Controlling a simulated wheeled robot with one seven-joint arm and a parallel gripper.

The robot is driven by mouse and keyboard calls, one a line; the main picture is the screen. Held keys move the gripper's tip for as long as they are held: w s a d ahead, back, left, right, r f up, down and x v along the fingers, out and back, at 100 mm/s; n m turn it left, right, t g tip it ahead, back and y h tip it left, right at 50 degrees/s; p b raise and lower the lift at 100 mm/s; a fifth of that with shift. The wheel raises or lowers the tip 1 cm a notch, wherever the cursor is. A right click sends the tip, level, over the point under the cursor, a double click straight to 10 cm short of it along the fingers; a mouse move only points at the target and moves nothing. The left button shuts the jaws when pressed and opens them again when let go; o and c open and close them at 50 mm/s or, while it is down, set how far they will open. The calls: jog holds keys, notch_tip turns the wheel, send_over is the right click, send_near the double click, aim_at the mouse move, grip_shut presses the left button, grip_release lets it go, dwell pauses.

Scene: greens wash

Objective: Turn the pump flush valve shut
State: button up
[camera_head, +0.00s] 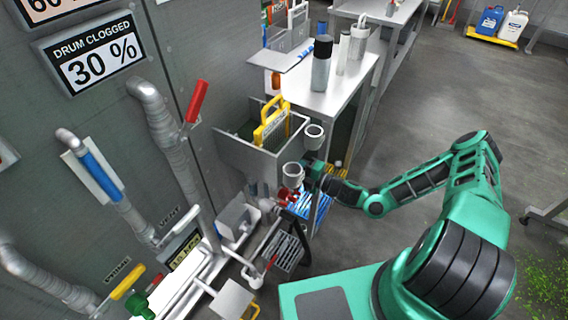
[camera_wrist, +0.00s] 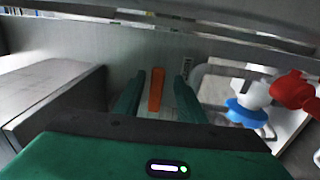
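My gripper (camera_head: 308,172) is at the machine beside the grey table, next to a red valve part (camera_head: 289,195) and white cups. In the wrist view my gripper (camera_wrist: 157,92) has its two green fingers apart. An upright orange bar (camera_wrist: 156,90) shows between them, with a gap on each side; I cannot tell how far beyond the fingertips it is. Right of the fingers is a white and blue fitting (camera_wrist: 247,108) with a red knob or handle (camera_wrist: 294,91). No label naming the pump flush valve is readable.
Wall pipes carry a red lever (camera_head: 196,101), a blue lever (camera_head: 99,177) and a yellow lever (camera_head: 128,281). A grey bin (camera_head: 237,152) with a yellow-handled part (camera_head: 271,121) and a table (camera_head: 340,97) with bottles stand close to my gripper.

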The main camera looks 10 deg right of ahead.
jog(key=shift+s, duration=0.1)
jog(key=v, duration=1)
jog(key=shift+s+d, duration=0.15)
jog(key=shift+d, duration=0.15)
